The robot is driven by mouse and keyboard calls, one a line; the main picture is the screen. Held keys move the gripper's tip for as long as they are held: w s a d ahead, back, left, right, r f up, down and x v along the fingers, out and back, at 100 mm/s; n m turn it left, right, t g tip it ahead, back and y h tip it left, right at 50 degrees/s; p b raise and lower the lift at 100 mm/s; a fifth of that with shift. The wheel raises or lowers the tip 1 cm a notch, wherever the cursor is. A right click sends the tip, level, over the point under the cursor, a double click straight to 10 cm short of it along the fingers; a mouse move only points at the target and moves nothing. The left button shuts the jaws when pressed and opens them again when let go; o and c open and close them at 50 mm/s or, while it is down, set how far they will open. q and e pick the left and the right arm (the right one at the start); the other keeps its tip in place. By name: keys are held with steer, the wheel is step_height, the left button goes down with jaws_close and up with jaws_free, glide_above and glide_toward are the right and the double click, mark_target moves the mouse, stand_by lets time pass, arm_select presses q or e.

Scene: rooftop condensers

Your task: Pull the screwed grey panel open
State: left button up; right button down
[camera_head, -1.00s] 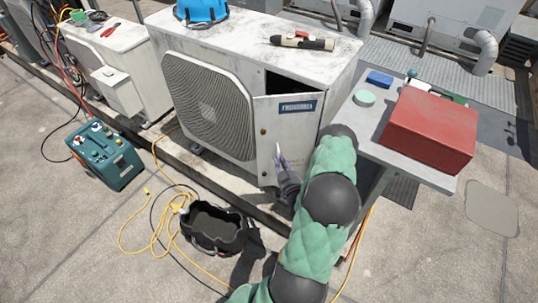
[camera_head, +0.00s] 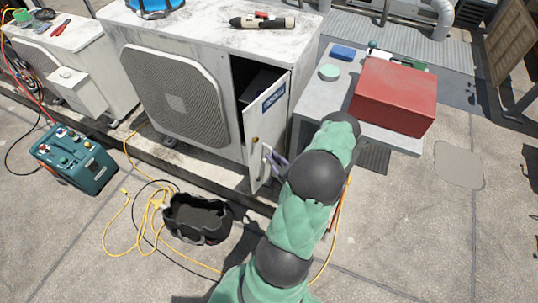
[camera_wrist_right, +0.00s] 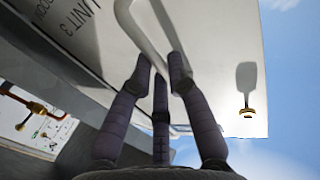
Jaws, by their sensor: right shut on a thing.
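The grey panel (camera_head: 261,130) on the front right of the large condenser unit is swung outward, its labelled face turned to the right. A dark opening (camera_head: 243,72) shows behind it. My right gripper (camera_head: 272,160) is at the panel's lower part, partly hidden by my green-sleeved arm. In the right wrist view, its purple-grey fingers (camera_wrist_right: 160,75) are closed around the pale bar handle (camera_wrist_right: 148,35) on the panel (camera_wrist_right: 215,45). A brass screw (camera_wrist_right: 247,112) sits near the panel's edge. My left gripper is out of view.
A black open tool bag (camera_head: 197,218) and yellow cord lie on the ground. A teal machine (camera_head: 74,160) stands left. A grey table (camera_head: 310,102) with a red box (camera_head: 394,96) is close on the right.

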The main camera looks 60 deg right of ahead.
steer(key=shift+s+d+r, duration=0.25)
steer(key=shift+s+d, duration=0.2)
steer(key=shift+d, duration=0.25)
steer(key=c, duration=1.6)
jaws_free()
steer(key=o, duration=0.4)
steer(key=shift+d+f, duration=0.1)
steer(key=shift+f, duration=0.05)
steer(key=shift+w+a, duration=0.1)
steer(key=shift+a, duration=0.1)
steer(key=shift+f, duration=0.1)
